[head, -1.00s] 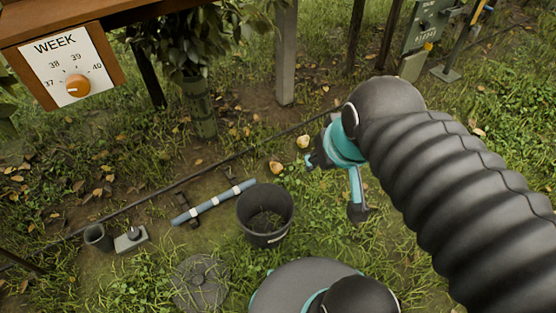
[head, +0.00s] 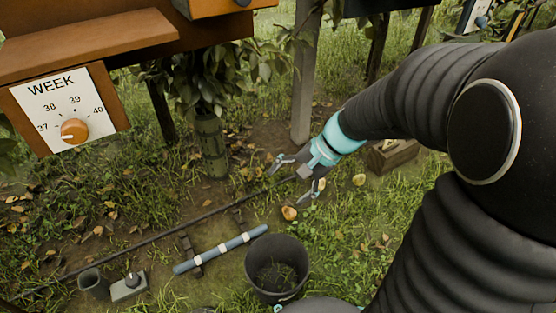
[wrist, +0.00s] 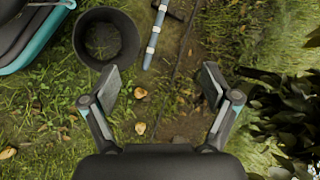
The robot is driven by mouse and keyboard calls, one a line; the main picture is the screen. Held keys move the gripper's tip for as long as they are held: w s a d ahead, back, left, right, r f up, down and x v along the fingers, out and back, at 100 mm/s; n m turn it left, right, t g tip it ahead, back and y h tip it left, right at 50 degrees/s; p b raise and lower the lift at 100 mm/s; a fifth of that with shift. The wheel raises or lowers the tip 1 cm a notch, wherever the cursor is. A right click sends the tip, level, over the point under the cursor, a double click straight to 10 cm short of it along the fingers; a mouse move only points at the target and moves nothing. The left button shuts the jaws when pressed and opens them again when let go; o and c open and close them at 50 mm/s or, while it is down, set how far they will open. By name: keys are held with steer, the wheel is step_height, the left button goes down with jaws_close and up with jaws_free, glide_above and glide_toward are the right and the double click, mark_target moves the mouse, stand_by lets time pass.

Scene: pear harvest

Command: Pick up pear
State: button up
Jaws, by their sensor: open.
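My gripper (head: 294,180) is open and empty, its fingers spread wide above the ground. It also shows in the wrist view (wrist: 162,82). A yellow-brown pear (head: 289,212) lies on the ground near the black bucket, and it seems to be the pear in the wrist view (wrist: 140,93) nearer the left finger. A second yellowish pear-like thing (wrist: 140,128) lies closer to the palm. Another yellow pear (head: 358,180) lies in the grass right of the gripper. A yellowish object (wrist: 8,153) shows at the wrist view's left edge. No pear is touched.
The black bucket (head: 276,236) stands below the gripper and looks empty of fruit. A blue-grey bar (head: 220,250) lies left of it. A wooden box (head: 393,157) is behind my arm. A post (head: 305,80), a leafy plant (head: 208,110) and the WEEK dial panel (head: 65,115) stand farther back.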

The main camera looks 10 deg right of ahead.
steer(key=w+d+f+m+t+y+b, duration=0.1)
steer(key=w+d+f+m+t+y, duration=0.15)
steer(key=w+f+m, duration=0.7)
steer(key=w+d+f+m+t+y+b, duration=0.2)
steer(key=w+f+m+y, duration=0.3)
steer(key=f, duration=0.8)
steer(key=m+t+h+b, duration=0.2)
steer(key=m+t+h, duration=0.45)
steer(key=m, duration=0.35)
glide_toward(294, 215)
steer(key=shift+s+d+r, duration=0.3)
steer(key=shift+s+r, duration=0.2)
steer(key=shift+s, duration=0.05)
steer(key=shift+w+a+f+m, duration=0.1)
steer(key=shift+w+f+m, duration=0.15)
steer(key=x, duration=0.6)
steer(key=shift+w+a+f+b, duration=0.2)
steer(key=shift+a+f+b, duration=0.1)
steer(key=shift+b, duration=0.1)
steer(key=shift+b+x, duration=0.5)
steer(key=shift+x, duration=2.6)
steer(key=shift+d, duration=0.2)
steer(key=shift+c, duration=0.3)
